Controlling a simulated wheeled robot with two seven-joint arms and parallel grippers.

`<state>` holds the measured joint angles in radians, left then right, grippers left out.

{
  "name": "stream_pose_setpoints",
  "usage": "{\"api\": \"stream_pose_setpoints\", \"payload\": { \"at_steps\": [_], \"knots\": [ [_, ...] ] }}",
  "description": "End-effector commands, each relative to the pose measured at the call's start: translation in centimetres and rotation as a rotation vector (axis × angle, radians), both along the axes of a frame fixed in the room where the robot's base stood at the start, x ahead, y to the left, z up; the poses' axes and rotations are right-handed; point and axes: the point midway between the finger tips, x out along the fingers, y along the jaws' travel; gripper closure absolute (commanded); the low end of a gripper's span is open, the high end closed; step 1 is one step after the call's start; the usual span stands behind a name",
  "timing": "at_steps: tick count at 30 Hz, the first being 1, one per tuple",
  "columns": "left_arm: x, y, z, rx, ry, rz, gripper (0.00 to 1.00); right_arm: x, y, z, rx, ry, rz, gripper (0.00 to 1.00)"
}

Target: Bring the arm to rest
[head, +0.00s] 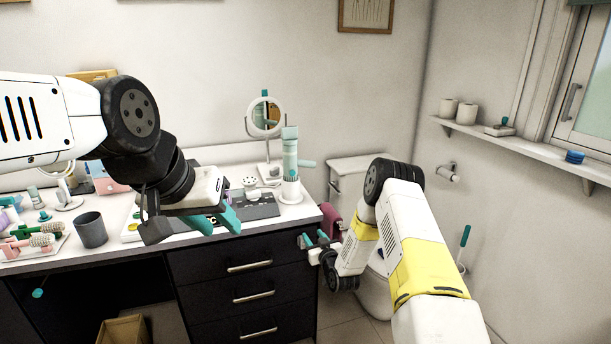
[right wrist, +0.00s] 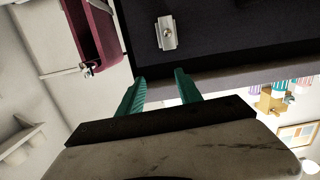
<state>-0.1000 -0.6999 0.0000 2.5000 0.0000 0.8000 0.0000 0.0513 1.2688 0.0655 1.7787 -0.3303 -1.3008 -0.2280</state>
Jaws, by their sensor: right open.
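My left gripper (head: 224,227) has teal fingers and hangs over the front of the vanity top (head: 110,254). Its fingertips are apart, with nothing visible between them. My right gripper (head: 312,240) is low beside the right end of the dark drawer unit (head: 225,285), its teal fingers pointing left.
A wall shelf (head: 520,150) is at right.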

Motion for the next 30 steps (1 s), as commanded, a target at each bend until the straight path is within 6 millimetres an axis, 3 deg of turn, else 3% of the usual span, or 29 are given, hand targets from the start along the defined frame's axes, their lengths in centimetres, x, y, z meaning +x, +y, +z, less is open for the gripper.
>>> {"api": "stream_pose_setpoints", "payload": {
  "at_steps": [1, 7, 14, 18, 23, 30],
  "knots": [
    [0.0, 0.0, 0.0, 0.000, 0.000, 0.000, 0.64, 1.0, -0.5, 3.1, -0.017, 0.016, -0.001, 0.58],
    [0.0, 0.0, 0.0, 0.000, 0.000, 0.000, 0.64, 1.8, -2.4, 11.5, -0.074, 0.138, -0.016, 0.58],
    [0.0, 0.0, 0.0, 0.000, 0.000, 0.000, 0.64, -1.5, -5.2, 21.2, -0.114, 0.290, -0.058, 0.58],
    [0.0, 0.0, 0.0, 0.000, 0.000, 0.000, 0.64, -5.5, -6.7, 26.4, -0.123, 0.383, -0.086, 0.58],
    [0.0, 0.0, 0.0, 0.000, 0.000, 0.000, 0.64, -11.7, -8.4, 31.3, -0.118, 0.490, -0.121, 0.58],
    [0.0, 0.0, 0.0, 0.000, 0.000, 0.000, 0.64, -23.4, -10.1, 35.9, -0.085, 0.655, -0.158, 0.58]
  ]
}}
